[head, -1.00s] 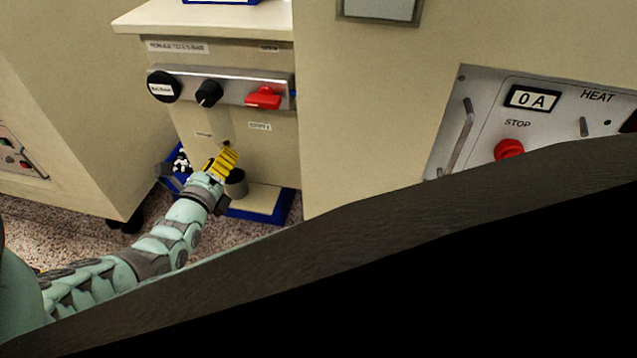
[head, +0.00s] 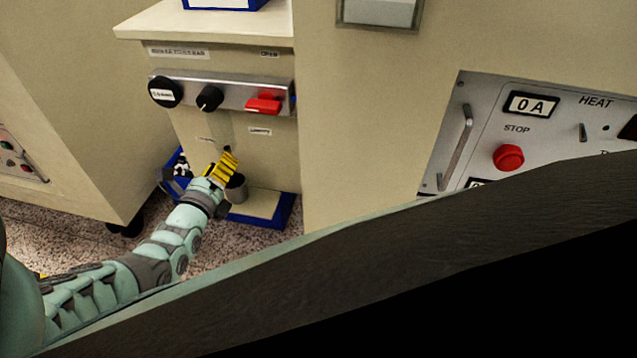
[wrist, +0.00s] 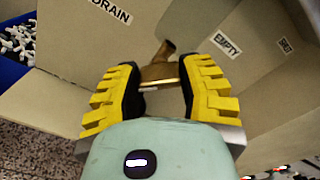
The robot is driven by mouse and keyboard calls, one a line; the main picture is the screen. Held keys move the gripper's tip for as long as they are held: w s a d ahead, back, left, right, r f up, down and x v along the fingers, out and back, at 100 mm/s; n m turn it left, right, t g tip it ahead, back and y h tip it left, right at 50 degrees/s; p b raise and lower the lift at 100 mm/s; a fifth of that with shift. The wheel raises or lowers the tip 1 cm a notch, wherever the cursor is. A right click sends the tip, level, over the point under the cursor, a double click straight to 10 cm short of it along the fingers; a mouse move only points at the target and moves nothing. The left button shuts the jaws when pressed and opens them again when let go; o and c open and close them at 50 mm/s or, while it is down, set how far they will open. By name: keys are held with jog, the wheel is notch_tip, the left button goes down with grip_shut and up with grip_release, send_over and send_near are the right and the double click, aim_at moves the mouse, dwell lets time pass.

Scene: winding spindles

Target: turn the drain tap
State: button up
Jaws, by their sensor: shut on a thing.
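The brass drain tap (wrist: 158,72) shows in the wrist view, on the beige panel between my yellow ribbed fingers. Its stem slants up from a wider brass part that lies across the gap between the fingers. My gripper (wrist: 160,80) is shut on the tap, one finger on each side. A DRAIN label (wrist: 110,10) is at upper left and an EMPTY label (wrist: 227,43) is to the right. In the head view my gripper (head: 225,165) reaches the cabinet's lower front, and its fingers hide most of the tap.
Above the tap, a metal strip (head: 225,93) carries a black round knob, a black pointer knob and a red handle (head: 263,104). A grey cup (head: 237,189) stands below on a blue-edged base. A blue bin (wrist: 12,65) of white pieces sits at left. A HEAT panel is at right.

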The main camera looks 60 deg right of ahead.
jog(key=shift+r+m+p, duration=0.2)
jog(key=shift+m+p, duration=0.1)
jog(key=shift+p, duration=0.25)
jog(key=shift+d+r+m+p, duration=0.1)
jog(key=shift+m+p, duration=0.9)
jog(key=m+p, duration=0.1)
jog(key=m, duration=0.1)
jog(key=shift+m, duration=0.3)
jog(key=shift+s+f+m, duration=0.1)
jog(key=shift+f+m, duration=0.1)
jog(key=shift+m, duration=1.5)
jog(key=o, duration=1.2)
jog(key=shift+a, duration=0.2)
